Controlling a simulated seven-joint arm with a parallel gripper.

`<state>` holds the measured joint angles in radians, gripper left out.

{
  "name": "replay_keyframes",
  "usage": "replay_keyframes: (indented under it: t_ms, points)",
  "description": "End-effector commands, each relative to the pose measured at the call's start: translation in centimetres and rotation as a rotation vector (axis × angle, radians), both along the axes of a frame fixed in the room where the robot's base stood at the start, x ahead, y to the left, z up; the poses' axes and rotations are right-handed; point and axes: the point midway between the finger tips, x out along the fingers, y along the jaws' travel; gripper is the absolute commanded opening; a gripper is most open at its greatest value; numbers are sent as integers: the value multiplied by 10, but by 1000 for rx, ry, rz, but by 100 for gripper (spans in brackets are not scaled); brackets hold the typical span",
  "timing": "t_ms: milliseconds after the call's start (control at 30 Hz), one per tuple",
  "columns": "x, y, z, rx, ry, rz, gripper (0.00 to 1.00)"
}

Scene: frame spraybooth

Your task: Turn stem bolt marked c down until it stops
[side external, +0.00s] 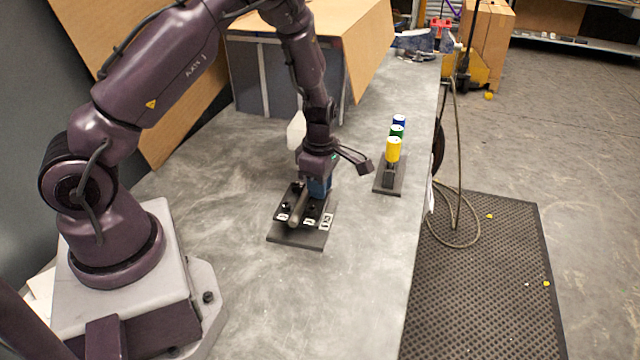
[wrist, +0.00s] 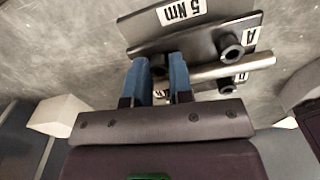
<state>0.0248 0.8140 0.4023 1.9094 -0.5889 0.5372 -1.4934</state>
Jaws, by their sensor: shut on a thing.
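A dark stem block (side external: 297,239) lies on the grey bench, with a grey bar (side external: 296,212) across it, also in the wrist view (wrist: 235,66). Black bolts stand beside the bar, with white labels; one bolt (wrist: 231,49) is next to label A, and another label (wrist: 240,76) is partly covered. My gripper (side external: 318,196) points down over the far right part of the block. In the wrist view its blue fingers (wrist: 160,75) are shut on a dark bolt (wrist: 158,70). That bolt's label is mostly hidden, so I cannot read its letter.
A white label reading 5 Nm (wrist: 181,11) lies on the block. Yellow (side external: 393,150), green (side external: 397,131) and blue (side external: 399,120) cylinders stand on a dark base (side external: 388,188) to the right. A cardboard-topped booth (side external: 330,45) stands behind. The front bench is clear.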

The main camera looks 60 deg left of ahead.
Motion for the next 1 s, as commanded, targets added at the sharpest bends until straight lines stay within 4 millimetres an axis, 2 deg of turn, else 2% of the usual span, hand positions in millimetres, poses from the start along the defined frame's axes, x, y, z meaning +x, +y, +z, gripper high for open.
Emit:
replay_keyframes:
  t_ms: [267, 1000]
  points:
    - [1, 0, 1, 0, -1, -165, 0]
    - [1, 0, 2, 0, -2, -861, 0]
